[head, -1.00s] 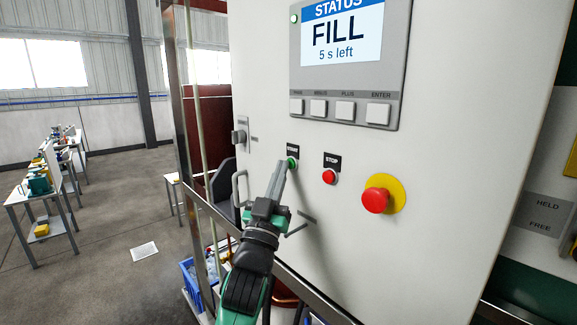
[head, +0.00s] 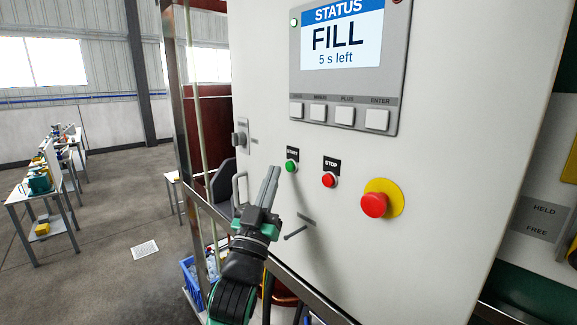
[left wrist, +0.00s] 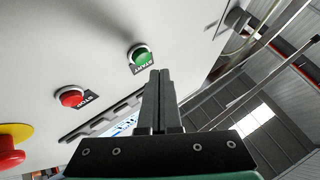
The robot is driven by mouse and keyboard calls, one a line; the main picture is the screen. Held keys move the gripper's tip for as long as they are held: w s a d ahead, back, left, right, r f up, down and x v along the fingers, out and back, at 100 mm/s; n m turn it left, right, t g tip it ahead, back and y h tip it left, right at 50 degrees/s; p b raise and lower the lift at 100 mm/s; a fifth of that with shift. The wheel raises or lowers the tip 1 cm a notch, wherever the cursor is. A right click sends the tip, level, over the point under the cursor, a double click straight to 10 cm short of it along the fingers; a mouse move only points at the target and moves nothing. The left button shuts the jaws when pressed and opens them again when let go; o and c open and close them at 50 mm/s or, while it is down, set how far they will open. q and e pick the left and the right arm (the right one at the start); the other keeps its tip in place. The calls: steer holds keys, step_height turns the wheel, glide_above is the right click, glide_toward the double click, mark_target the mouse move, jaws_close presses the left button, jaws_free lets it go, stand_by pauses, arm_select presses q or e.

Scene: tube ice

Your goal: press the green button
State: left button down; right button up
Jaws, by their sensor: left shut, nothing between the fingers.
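The green button (head: 291,166), labelled START, sits on the white cabinet front, left of the red STOP button (head: 329,180). My left gripper (head: 271,172) is shut and empty, its fingertips a little left of and below the green button in the head view, apart from it. In the left wrist view the green button (left wrist: 142,56) shows just beyond the closed fingertips (left wrist: 158,74), with a gap between. My right gripper is not in view.
A red emergency knob (head: 374,204) on a yellow disc stands out at the right. A status screen (head: 340,40) reads "FILL, 5 s left" above a row of white keys. A door handle (head: 239,187) juts out left of the gripper.

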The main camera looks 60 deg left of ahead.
arm_select(q)
steer(key=s+p, duration=0.1)
steer(key=s, duration=0.1)
steer(key=s+d, duration=0.1)
steer(key=s, duration=0.1)
steer(key=shift+s+p, duration=0.1)
steer(key=shift+p, duration=0.25)
stand_by(0.6)
